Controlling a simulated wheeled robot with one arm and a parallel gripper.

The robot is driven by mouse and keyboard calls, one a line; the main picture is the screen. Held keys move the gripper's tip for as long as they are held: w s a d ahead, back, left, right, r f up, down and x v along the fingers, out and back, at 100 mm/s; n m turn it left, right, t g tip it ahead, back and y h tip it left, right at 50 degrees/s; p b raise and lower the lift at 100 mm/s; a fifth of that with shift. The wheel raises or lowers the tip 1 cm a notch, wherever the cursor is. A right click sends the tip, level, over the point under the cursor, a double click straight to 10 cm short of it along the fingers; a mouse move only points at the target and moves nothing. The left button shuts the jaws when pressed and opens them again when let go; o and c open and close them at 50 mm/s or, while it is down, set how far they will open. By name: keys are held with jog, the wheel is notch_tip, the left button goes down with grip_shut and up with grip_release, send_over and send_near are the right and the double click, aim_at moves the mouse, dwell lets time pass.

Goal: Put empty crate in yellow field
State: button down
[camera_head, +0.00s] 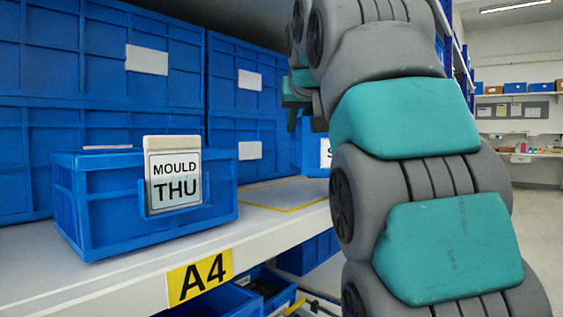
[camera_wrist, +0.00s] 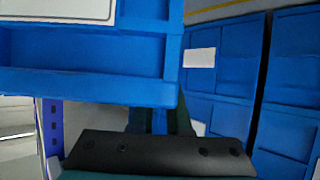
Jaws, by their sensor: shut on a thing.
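My gripper (camera_wrist: 160,122) is shut on a blue crate (camera_wrist: 80,88), seen close up in the wrist view. The dark fingers meet at the crate's edge; a white label with a dark border shows at its top left. In the head view, my arm hides most of a blue crate (camera_head: 312,158) with a white card showing an "S"; it is probably the held one. Its inside is hidden. The yellow-outlined field (camera_head: 280,193) lies on the white shelf just below and left of that crate. Its visible part is bare; my arm covers its right side.
A blue crate (camera_head: 110,213) carded "MOULD THU" stands on the shelf (camera_head: 60,281), left of the field. Large stacked blue crates (camera_head: 245,100) form a wall behind. The shelf edge bears an "A4" tag (camera_head: 199,277). More crates (camera_head: 222,302) sit below.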

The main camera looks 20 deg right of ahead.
jog(key=w+a+f+p, duration=0.1)
jog(key=w+p, duration=0.2)
jog(key=w, duration=1)
jog(key=shift+w+f+p, duration=0.3)
jog(key=shift+f+p, duration=0.05)
jog(key=shift+p, duration=0.05)
jog(key=shift+a+f+b, duration=0.15)
jog(key=shift+f+b, duration=1.05)
jog(key=shift+f, duration=0.4)
jog(key=shift+f, duration=0.2)
jog(key=c, duration=0.9)
grip_release()
jog(key=shift+r, duration=0.1)
jog(key=v, duration=1.2)
jog(key=shift+r+b, duration=0.1)
jog(key=shift+b, duration=0.2)
